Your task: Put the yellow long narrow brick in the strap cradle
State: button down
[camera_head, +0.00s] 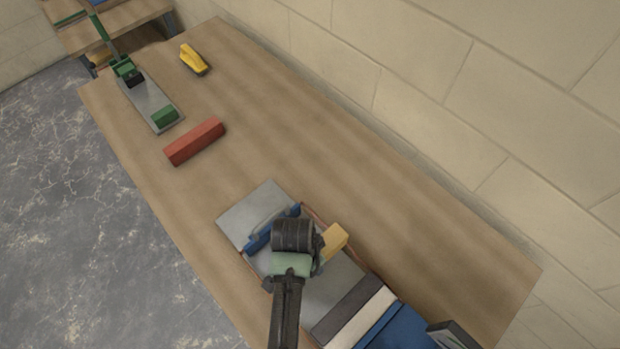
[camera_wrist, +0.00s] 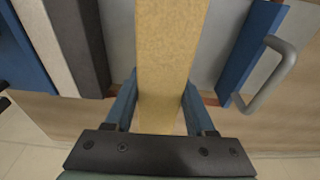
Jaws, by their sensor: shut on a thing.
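The yellow long narrow brick (camera_wrist: 168,60) is between the two blue fingers of my gripper (camera_wrist: 160,103) in the wrist view. My gripper is shut on it. In the head view one end of the brick (camera_head: 335,240) sticks out right of my gripper; the rest is hidden by my wrist. The brick is over a grey, blue-edged holder (camera_head: 327,290) with a dark band and a white band across it, which looks like the strap cradle. I cannot tell whether the brick touches it.
A grey flap with a handle (camera_head: 252,212) is at the holder's far end. A red brick (camera_head: 195,142), a yellow-and-dark tool (camera_head: 193,60) and a grey-and-green tool (camera_head: 150,102) lie farther up the wooden table (camera_head: 300,140). A block wall runs along the right.

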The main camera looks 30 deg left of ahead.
notch_tip(320, 180, down, 4)
jog(key=b, duration=0.3)
jog(key=shift+w+r, duration=0.1)
jog(key=shift+r, duration=0.1)
jog(key=shift+f+b, duration=0.9)
jog(key=shift+f, duration=0.75)
jog(key=shift+f+b, duration=0.35)
jog(key=shift+f, duration=0.15)
jog(key=shift+c, duration=1.6)
grip_release()
jog(key=shift+o, duration=0.8)
jog(key=shift+f, duration=0.1)
jog(key=r, duration=0.4)
jog(key=s+r, duration=0.1)
jog(key=r, duration=0.3)
jog(key=s+r, duration=0.1)
jog(key=r, duration=0.4)
jog(key=shift+a, duration=0.3)
jog(key=shift+w, duration=0.1)
